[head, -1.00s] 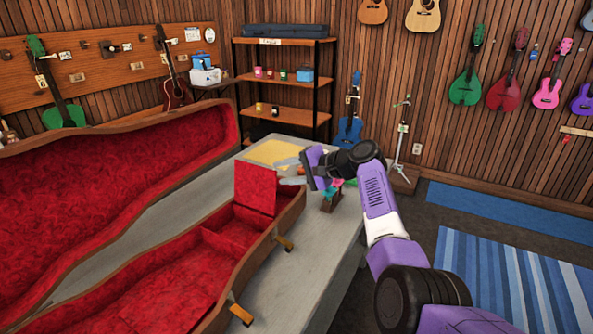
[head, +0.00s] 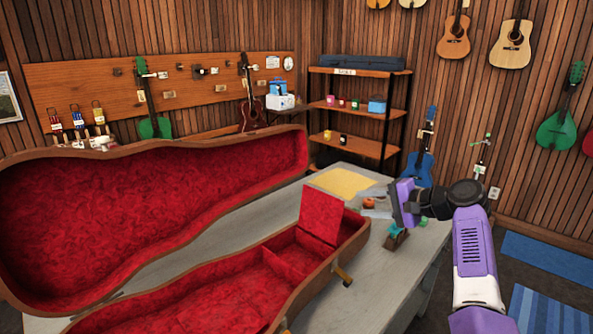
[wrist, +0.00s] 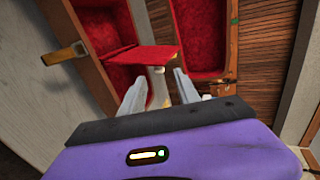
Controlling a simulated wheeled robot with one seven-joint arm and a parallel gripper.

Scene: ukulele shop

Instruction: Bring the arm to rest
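My gripper (head: 376,212) is held out above the far right part of the grey table (head: 378,262), right of the open instrument case (head: 190,310). In the wrist view its two grey fingers (wrist: 160,90) stand apart with nothing gripped between them. The case has plush red lining and a brown rim. Its big lid (head: 200,195) is tipped back to the left. A small red compartment flap (head: 321,215) stands up inside; the flap also shows beyond the fingers in the wrist view (wrist: 150,57).
A yellow cloth or sheet (head: 345,182), a round orange-red item (head: 369,203) and a small brown stand with teal and pink things (head: 395,238) are near my gripper on the table. A shelf (head: 360,110) stands behind. Instruments hang on the walls.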

